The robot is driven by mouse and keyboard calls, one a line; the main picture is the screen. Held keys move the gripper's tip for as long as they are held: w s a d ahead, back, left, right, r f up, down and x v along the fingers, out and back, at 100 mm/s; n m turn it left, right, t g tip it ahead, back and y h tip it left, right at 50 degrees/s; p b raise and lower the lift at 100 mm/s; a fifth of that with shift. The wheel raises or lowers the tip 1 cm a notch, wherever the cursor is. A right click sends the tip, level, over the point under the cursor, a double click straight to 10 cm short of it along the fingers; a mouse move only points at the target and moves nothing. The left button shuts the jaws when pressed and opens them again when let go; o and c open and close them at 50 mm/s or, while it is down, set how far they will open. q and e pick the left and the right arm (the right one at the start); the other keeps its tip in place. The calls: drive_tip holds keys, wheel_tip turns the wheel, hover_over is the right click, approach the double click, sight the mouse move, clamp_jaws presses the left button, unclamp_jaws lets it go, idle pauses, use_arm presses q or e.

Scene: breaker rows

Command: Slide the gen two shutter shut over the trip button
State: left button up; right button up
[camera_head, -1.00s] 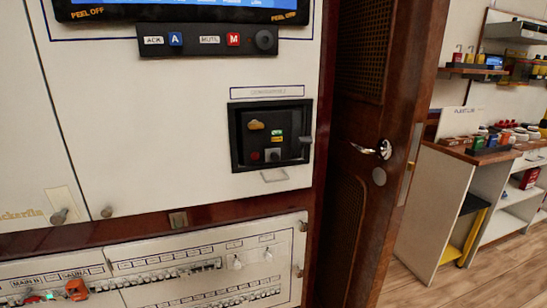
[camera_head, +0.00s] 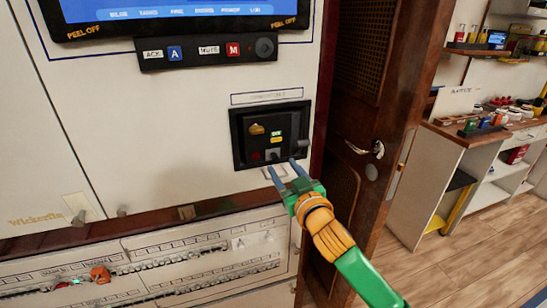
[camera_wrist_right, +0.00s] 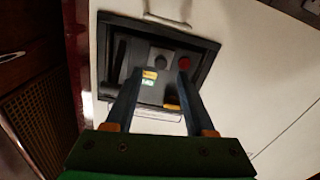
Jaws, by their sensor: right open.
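The generator panel (camera_head: 236,140) is a dark recessed box in the white cabinet. A red button (camera_head: 256,156), seemingly the trip button, is low in the recess and uncovered; it also shows in the right wrist view (camera_wrist_right: 184,62). A small grey block (camera_head: 273,154), perhaps the shutter, sits just right of the button in the head view, and left of it in the right wrist view (camera_wrist_right: 160,57). My right gripper (camera_head: 283,167) is open and empty, its blue fingertips at the recess's lower edge. Contact cannot be told. My left gripper is not in view.
A yellow knob (camera_head: 257,129) and small lit labels (camera_head: 276,137) are in the recess. A dark lever (camera_head: 302,146) is at its right side. A pale loop handle (camera_head: 268,175) is below. A wooden door (camera_head: 345,150) stands to the right.

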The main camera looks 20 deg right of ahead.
sight(276, 159)
drive_tip(key=shift+w+a+f, duration=0.1)
drive_tip(key=shift+w+a, duration=0.1)
drive_tip(key=shift+w, duration=1.75)
clamp_jaws()
